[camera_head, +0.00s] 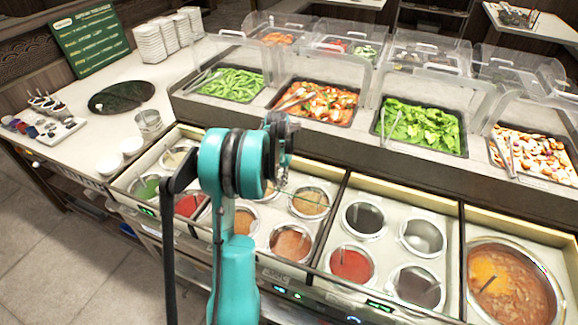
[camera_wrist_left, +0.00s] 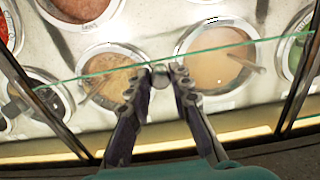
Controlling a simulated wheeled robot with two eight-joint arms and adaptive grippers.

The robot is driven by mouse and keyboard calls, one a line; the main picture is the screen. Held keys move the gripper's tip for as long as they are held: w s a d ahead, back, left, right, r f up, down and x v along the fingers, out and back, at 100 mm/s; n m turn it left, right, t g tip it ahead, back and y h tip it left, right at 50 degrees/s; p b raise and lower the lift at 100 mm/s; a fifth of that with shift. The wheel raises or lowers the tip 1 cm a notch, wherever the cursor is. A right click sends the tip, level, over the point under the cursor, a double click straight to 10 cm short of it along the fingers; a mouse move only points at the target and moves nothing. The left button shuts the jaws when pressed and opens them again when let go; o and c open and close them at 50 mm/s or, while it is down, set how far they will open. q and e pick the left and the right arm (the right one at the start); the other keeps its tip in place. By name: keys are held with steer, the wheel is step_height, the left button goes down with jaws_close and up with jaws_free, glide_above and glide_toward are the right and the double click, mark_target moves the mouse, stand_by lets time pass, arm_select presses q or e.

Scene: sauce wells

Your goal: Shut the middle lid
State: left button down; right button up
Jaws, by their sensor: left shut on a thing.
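The middle lid is a clear glass pane whose thin green edge (camera_wrist_left: 110,69) crosses the left wrist view above the sauce wells. It is hard to make out in the head view, and I cannot tell its exact angle. My left gripper (camera_wrist_left: 160,77) is shut on a small round metal knob (camera_wrist_left: 160,76) at the lid's edge. In the head view my teal left arm hides the gripper's fingertips and part of the middle section. Round wells with tan (camera_head: 309,202) and orange-brown (camera_head: 291,242) sauces lie in that section. My right gripper is out of view.
To the right are a section with red (camera_head: 351,263) and dark (camera_head: 363,218) wells and a large brown soup well (camera_head: 508,285). Salad trays, such as the leafy greens (camera_head: 421,127), stand behind under clear covers. White bowls (camera_head: 132,145) stand at the left.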

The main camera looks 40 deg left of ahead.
arm_select(q)
steer(key=s+d, duration=0.2)
steer(key=s, duration=0.6)
steer(key=s+d, duration=0.3)
steer(key=s, duration=0.6)
steer(key=shift+s+d, duration=0.15)
steer(key=shift+d, duration=0.05)
steer(key=c, duration=1.3)
jaws_free()
steer(key=shift+c, duration=0.2)
step_height(320, 180, up, 12)
